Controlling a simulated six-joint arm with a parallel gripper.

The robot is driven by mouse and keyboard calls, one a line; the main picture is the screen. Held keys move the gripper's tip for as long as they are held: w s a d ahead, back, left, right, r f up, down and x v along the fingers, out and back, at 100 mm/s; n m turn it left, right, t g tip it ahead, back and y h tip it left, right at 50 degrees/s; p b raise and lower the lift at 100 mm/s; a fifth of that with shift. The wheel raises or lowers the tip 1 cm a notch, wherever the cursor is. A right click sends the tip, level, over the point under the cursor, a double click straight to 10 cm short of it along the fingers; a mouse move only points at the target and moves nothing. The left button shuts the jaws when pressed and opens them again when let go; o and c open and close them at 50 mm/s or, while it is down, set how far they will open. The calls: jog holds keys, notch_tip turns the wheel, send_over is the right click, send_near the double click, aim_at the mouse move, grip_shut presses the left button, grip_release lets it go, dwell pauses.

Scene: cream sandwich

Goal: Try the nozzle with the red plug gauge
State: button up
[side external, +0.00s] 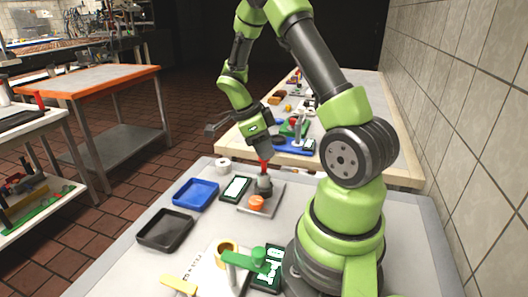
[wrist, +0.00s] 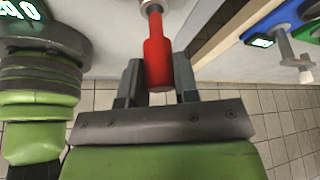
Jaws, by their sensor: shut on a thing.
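The red plug gauge (wrist: 157,55) is held between the two fingers of my gripper (wrist: 158,70) in the wrist view. Its narrow end points away from my gripper to a grey metal part (wrist: 150,6), likely the nozzle, cut off by the top edge. In the side external view, my gripper (side external: 262,152) points down with the red gauge (side external: 263,165) just above a grey nozzle-like piece (side external: 264,186). That piece stands on a grey square tray (side external: 275,206). The gauge's lower end meets or nearly meets it; I cannot tell whether it is inside.
An orange round piece (side external: 256,202) is on the same tray. To the left are a display (side external: 236,188), a blue tray (side external: 195,194), a black tray (side external: 165,230) and a white ring (side external: 223,164). A green stand (side external: 258,261) is in front. A cluttered bench (side external: 350,95) stands behind.

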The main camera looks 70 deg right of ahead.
jog(key=shift+r, duration=2.15)
